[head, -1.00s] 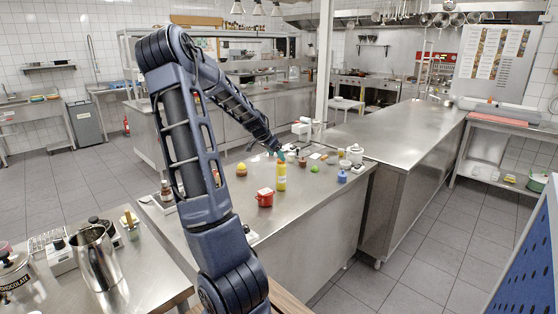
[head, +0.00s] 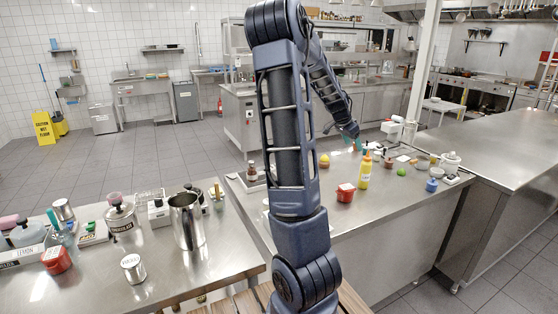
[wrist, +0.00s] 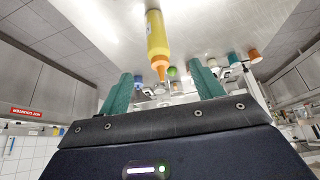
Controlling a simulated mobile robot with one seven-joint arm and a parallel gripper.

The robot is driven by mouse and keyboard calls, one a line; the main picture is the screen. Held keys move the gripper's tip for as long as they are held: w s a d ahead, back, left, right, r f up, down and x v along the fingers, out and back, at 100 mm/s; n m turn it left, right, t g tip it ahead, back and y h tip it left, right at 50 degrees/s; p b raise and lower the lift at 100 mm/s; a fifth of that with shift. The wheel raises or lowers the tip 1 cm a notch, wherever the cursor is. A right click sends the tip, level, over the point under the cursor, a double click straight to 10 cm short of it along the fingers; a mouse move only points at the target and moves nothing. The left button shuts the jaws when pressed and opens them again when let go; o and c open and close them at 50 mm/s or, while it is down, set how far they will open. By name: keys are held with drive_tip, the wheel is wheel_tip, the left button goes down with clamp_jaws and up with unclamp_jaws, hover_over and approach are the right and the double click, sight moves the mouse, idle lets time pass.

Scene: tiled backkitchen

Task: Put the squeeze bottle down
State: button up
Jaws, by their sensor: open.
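The yellow squeeze bottle (head: 364,174) with its orange tip stands upright on the steel counter (head: 395,215) in the head view. My gripper (head: 357,145) is just above and slightly left of the bottle's top there, with its teal fingers small and partly hard to make out. In the wrist view, the picture is upside down: the bottle (wrist: 156,35) comes from the top edge with its tip pointing down. The teal fingers (wrist: 162,84) are wide apart, with nothing held between them. The bottle's tip lies in line with the gap, and I see no finger touching it.
Near the bottle stand a red pot (head: 345,193), a green round item (head: 401,172), a blue jar (head: 432,186) and a white pot (head: 450,162). A metal pitcher (head: 188,220) is on the nearer left counter. Bare steel lies in front of the bottle.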

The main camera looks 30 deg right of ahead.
drive_tip(key=s+a+r+n+t+y, duration=0.1)
drive_tip(key=a+r+n+y, duration=0.15)
drive_tip(key=a, duration=0.65)
drive_tip(key=a+r+n+t+y, duration=0.1)
drive_tip(key=a+n, duration=0.3)
drive_tip(key=a, duration=0.5)
drive_tip(key=s+a+r+n+t+y, duration=0.1)
drive_tip(key=a+n+t+y, duration=0.15)
drive_tip(key=a, duration=0.65)
drive_tip(key=s+a+r+n, duration=0.2)
drive_tip(key=s+a+n, duration=0.2)
drive_tip(key=s+a, duration=0.3)
drive_tip(key=s+a+r+n, duration=0.1)
drive_tip(key=s+a+n, duration=0.4)
drive_tip(key=a, duration=0.9)
drive_tip(key=s, duration=0.3)
drive_tip(key=shift+s+r+n, duration=0.2)
drive_tip(key=shift+r+n, duration=0.1)
drive_tip(key=shift+r, duration=0.05)
drive_tip(key=shift+t, duration=0.25)
